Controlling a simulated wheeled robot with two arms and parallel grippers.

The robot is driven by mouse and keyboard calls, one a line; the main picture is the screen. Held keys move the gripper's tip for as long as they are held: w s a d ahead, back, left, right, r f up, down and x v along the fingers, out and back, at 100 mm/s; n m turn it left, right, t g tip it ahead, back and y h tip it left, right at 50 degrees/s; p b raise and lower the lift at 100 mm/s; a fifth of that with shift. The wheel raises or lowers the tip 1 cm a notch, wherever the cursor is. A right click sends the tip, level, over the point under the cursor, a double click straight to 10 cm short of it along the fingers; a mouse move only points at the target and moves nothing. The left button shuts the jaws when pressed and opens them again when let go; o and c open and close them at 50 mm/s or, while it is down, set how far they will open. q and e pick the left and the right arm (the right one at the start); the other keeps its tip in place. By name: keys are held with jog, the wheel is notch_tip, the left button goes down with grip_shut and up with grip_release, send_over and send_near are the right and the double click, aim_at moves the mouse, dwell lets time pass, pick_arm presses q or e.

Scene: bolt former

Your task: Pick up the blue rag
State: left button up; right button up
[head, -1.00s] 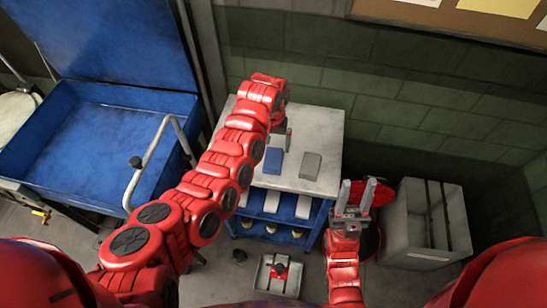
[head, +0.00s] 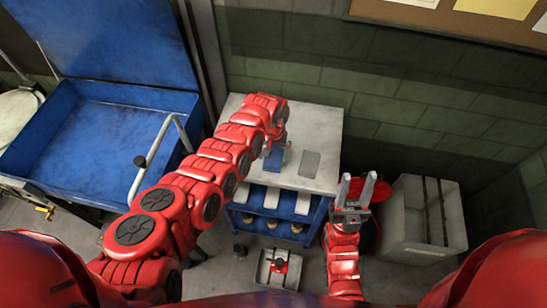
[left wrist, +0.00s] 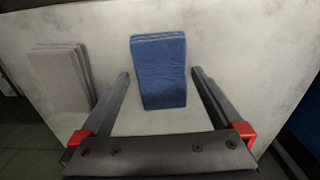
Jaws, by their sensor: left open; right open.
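The blue rag (head: 274,161) lies folded on the light grey top of the small table (head: 318,128). In the left wrist view the blue rag (left wrist: 159,70) is between and beyond the two open fingers of my left gripper (left wrist: 160,88), and the fingers look apart from it. In the head view my left gripper (head: 279,146) is over the rag and partly hidden by my arm. A grey folded rag (head: 310,164) lies to the right of it, and this grey rag (left wrist: 60,77) is at the left in the left wrist view. My right gripper (head: 356,187) is open and empty, right of the table.
A blue shelf (head: 270,222) under the tabletop holds several pale items. A grey bin (head: 425,215) stands at the right, beside a red round object (head: 376,192). A blue basin (head: 90,140) stands at the left. A small tray (head: 279,270) is on the floor.

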aim_at(275, 157)
pick_arm(q)
jog(key=c, duration=1.2)
jog(key=shift+r, duration=0.2)
jog(key=shift+r, duration=0.65)
jog(key=shift+s+d+r+b, duration=0.1)
jog(key=shift+d+r+b, duration=0.05)
jog(key=shift+r+b, duration=0.3)
jog(key=shift+s+d+r+b, duration=0.1)
jog(key=shift+r+b, duration=0.2)
jog(key=shift+r, duration=0.1)
jog(key=s+d, duration=0.1)
jog(key=s, duration=0.1)
jog(key=s+d+b, duration=0.2)
jog(key=s, duration=0.1)
jog(key=shift+s+d+r, duration=0.2)
jog(key=shift+s+d, duration=0.1)
jog(key=shift+d, duration=0.1)
jog(key=s+d, duration=0.1)
jog(key=s, duration=0.1)
jog(key=s+d, duration=0.2)
jog(key=s+d+r, duration=0.1)
jog(key=s, duration=0.2)
jog(key=shift+s+d+r, duration=0.1)
jog(key=shift+d, duration=0.25)
